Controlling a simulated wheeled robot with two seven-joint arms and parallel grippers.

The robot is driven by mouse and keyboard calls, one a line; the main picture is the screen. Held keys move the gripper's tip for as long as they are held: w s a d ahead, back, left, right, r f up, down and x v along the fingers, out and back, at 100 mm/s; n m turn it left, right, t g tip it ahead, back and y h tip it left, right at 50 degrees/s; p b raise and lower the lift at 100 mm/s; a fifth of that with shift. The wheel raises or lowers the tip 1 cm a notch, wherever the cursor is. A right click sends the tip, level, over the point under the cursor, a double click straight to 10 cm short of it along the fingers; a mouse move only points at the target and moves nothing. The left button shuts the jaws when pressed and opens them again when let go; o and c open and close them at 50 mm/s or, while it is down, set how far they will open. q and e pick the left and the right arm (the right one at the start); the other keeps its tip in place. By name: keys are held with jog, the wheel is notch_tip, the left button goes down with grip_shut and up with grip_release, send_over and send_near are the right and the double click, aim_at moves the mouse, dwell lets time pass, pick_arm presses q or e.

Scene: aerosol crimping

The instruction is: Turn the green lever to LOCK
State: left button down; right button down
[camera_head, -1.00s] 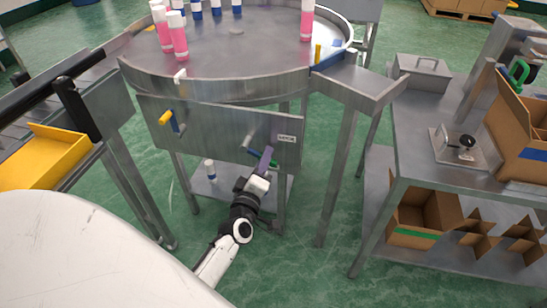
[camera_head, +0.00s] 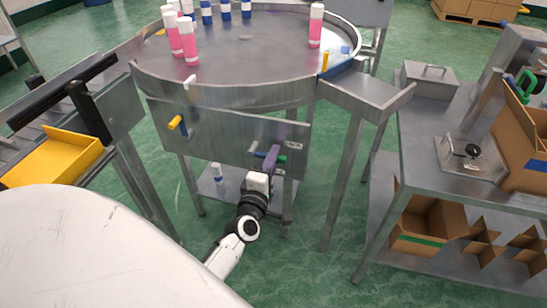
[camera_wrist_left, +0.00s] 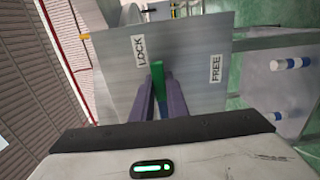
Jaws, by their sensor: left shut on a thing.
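The green lever (camera_head: 282,159) is on the grey front panel of the round table, towards the panel's right end. In the left wrist view the lever (camera_wrist_left: 158,74) shows between the purple fingers of my left gripper (camera_wrist_left: 160,98), which is shut on it. In the head view my left gripper (camera_head: 272,158) reaches up to the panel from below and partly covers the lever. The LOCK label (camera_wrist_left: 139,51) is left of the lever in the wrist view, and the FREE label (camera_wrist_left: 216,68) is right of it. My right gripper is not in view.
A yellow-handled lever (camera_head: 175,123) sticks out of the panel's left part. Pink bottles (camera_head: 190,43) and blue-white ones stand on the round table (camera_head: 270,65). A yellow tray (camera_head: 55,155) is at left. A steel bench (camera_head: 430,140) with cardboard boxes stands at right.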

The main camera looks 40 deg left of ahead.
pick_arm(q)
jog(key=c, duration=1.7)
grip_release()
jog(key=shift+c, duration=0.2)
jog(key=p+v, duration=0.1)
jog(key=v, duration=0.9)
jog(key=shift+s, duration=0.2)
jog(key=s+d+f+m+g+h, duration=0.2)
jog(key=d+f+m+h, duration=0.2)
jog(key=d+m, duration=0.35)
jog(key=s+d+f+m+g+h, duration=0.1)
jog(key=s+d+f+m+h, duration=0.25)
jog(key=d+m, duration=0.35)
jog(key=s+d+f+m+g+h, duration=0.2)
jog(key=s+f+m+g, duration=0.3)
jog(key=s+f+m, duration=0.3)
jog(key=shift+s+d+m, duration=0.55)
jog(key=shift+s+m, duration=0.2)
jog(key=shift+m, duration=0.2)
